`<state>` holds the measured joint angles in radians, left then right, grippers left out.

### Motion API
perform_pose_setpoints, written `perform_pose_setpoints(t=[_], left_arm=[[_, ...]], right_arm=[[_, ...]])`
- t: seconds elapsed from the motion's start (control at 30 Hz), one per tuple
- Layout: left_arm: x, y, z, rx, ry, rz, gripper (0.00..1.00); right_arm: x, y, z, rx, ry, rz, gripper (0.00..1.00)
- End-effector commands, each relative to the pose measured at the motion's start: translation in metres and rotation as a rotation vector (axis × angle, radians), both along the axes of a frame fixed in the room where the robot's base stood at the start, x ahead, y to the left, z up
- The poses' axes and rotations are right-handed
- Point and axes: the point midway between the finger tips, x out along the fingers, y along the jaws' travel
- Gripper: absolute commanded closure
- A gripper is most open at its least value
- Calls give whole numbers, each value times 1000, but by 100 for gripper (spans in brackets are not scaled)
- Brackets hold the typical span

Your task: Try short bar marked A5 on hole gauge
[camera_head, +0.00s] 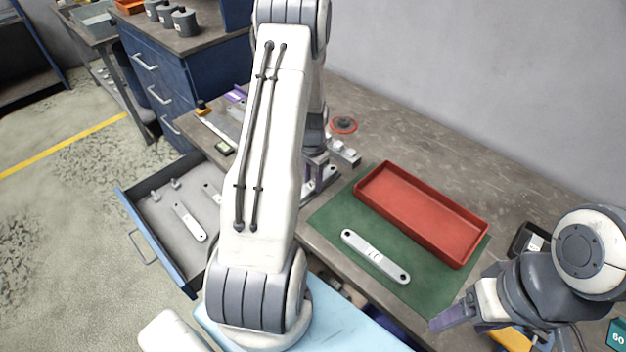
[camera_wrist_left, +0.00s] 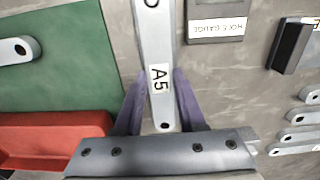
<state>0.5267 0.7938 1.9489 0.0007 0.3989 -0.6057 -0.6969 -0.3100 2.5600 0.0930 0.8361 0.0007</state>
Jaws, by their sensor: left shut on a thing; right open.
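A short light-grey bar marked A5 (camera_wrist_left: 157,45) runs up the left wrist view from between the purple fingers of my left gripper (camera_wrist_left: 157,88), which is shut on it. In the head view my left gripper (camera_head: 314,168) is over the bench, mostly hidden behind my own arm, and only part of the bar shows there. The dark hole gauge block with its label (camera_wrist_left: 217,27) lies just right of the bar in the left wrist view. My right gripper (camera_head: 455,316) is empty and open, near the front right of the green mat.
A red tray (camera_head: 372,187) sits on the green mat (camera_head: 330,219), with another grey bar (camera_head: 375,256) in front of it. An open drawer (camera_head: 160,220) at left holds several metal parts. A small black tray (camera_head: 519,240) stands at right. A red round thing (camera_head: 343,125) lies behind.

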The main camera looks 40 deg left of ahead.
Motion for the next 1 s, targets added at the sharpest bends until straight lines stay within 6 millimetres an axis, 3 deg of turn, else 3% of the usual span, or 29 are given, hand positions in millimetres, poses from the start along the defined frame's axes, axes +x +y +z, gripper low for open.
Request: perform_pose_setpoints(t=[0.93,0.97,1.0], left_arm=[[0,0,0,0,-1,0,100],[0,0,0,0,-1,0,53],[0,0,0,0,-1,0,38]], right_arm=[[0,0,0,0,0,0,31],[0,0,0,0,0,0,31],[0,0,0,0,0,0,31]])
